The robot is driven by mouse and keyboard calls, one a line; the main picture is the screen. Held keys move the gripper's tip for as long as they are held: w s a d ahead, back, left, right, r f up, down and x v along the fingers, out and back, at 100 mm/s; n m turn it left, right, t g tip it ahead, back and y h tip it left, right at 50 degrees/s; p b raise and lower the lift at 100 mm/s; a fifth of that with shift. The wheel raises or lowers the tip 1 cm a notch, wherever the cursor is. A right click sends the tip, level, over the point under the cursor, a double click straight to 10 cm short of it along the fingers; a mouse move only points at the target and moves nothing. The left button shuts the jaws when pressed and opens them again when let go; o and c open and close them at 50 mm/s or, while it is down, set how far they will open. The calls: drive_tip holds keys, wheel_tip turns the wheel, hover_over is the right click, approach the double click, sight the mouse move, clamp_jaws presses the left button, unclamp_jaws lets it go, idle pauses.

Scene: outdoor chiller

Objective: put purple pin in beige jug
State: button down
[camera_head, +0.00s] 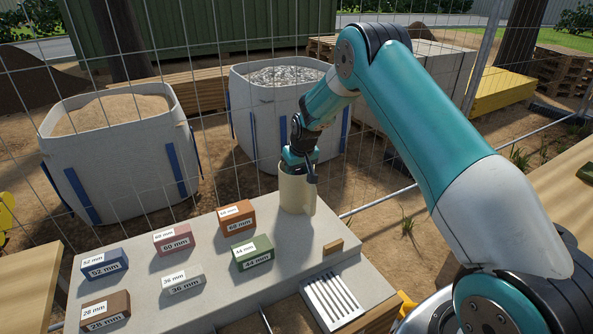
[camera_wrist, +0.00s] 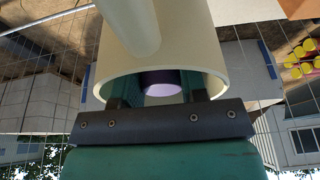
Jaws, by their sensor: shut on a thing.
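The beige jug (camera_head: 298,193) stands upright at the far right end of the grey slab. My gripper (camera_head: 303,158) is at the jug's mouth, pointing down, with its fingers inside the rim. In the wrist view the jug's rim (camera_wrist: 207,68) surrounds the fingers of my gripper (camera_wrist: 160,92). The purple pin (camera_wrist: 161,84) shows between the fingers, inside the mouth, and my gripper is shut on it. Only a small part of the pin is visible. In the head view the pin is hidden by the jug and gripper.
Several labelled blocks, such as the orange block (camera_head: 236,217) and the green block (camera_head: 252,252), sit on the grey slab (camera_head: 205,240). A wire fence runs behind the jug.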

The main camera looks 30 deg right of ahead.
drive_tip(key=shift+f, duration=0.35)
drive_tip(key=shift+f, duration=0.15)
drive_tip(key=c, duration=0.9)
unclamp_jaws()
drive_tip(key=shift+c, duration=0.2)
